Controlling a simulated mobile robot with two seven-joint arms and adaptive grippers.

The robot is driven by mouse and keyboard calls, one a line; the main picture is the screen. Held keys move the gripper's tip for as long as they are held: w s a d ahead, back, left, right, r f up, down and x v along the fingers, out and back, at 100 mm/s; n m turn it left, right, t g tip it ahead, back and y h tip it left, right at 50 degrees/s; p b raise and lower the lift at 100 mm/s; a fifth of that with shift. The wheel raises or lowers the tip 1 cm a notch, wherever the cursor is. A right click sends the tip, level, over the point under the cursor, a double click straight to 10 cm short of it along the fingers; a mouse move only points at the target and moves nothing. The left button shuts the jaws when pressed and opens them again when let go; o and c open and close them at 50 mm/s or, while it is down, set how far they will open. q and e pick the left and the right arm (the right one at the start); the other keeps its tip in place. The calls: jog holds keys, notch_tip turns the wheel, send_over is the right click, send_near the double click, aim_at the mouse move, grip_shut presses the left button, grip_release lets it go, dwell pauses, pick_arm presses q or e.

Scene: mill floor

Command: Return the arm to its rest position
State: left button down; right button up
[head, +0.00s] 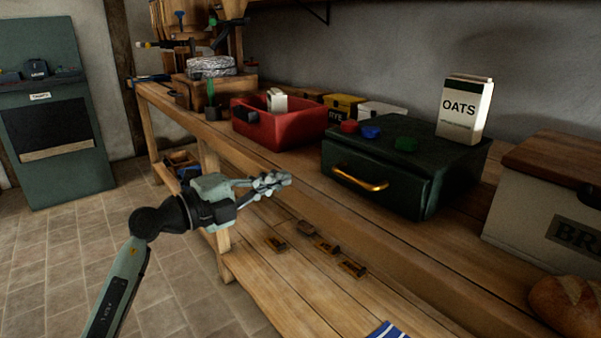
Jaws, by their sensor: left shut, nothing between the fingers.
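My left arm (128,262) comes in from the lower left. My left gripper (272,183) is shut and empty, and it hangs in front of the wooden bench's front edge, over the lower shelf. No object is between its fingers. My right gripper is not in the head view.
The bench (305,173) carries a red bin (272,132), a dark green box (385,172) with a brass handle, an oats carton (465,107), a bread bin (545,215) and a loaf (567,305). Small blocks lie on the lower shelf (270,285). The tiled floor (60,260) at left is clear.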

pick_arm(q)
jog(key=s+a+f+n+t+y, duration=0.25)
jog(key=a+n+t+y, duration=0.7)
jog(key=a+n, duration=0.65)
jog(key=s+a+f+n+g+y, duration=0.1)
jog(key=a+f+n+g+y, duration=0.1)
jog(key=a+f+n+y, duration=0.45)
jog(key=s+a+f+n+g+y, duration=0.1)
jog(key=s+a+f+n+y, duration=0.15)
jog(key=f, duration=0.65)
jog(key=s+a+f+n+g, duration=0.1)
jog(key=s+a+f+g, duration=0.15)
jog(key=s+f, duration=0.4)
jog(key=s+a+f+n+g, duration=0.1)
jog(key=s+f+g, duration=0.25)
jog(key=f, duration=0.65)
jog(key=s+d+f+g+h, duration=0.1)
jog(key=s+f+g, duration=0.3)
jog(key=s, duration=0.4)
jog(key=s+d+f+g+h, duration=0.1)
jog(key=s+d+f+g, duration=0.1)
jog(key=s+f+g, duration=0.2)
jog(key=s+f, duration=0.2)
jog(key=s, duration=0.2)
jog(key=shift+s+d+f, duration=0.25)
jog(key=shift+f, duration=0.05)
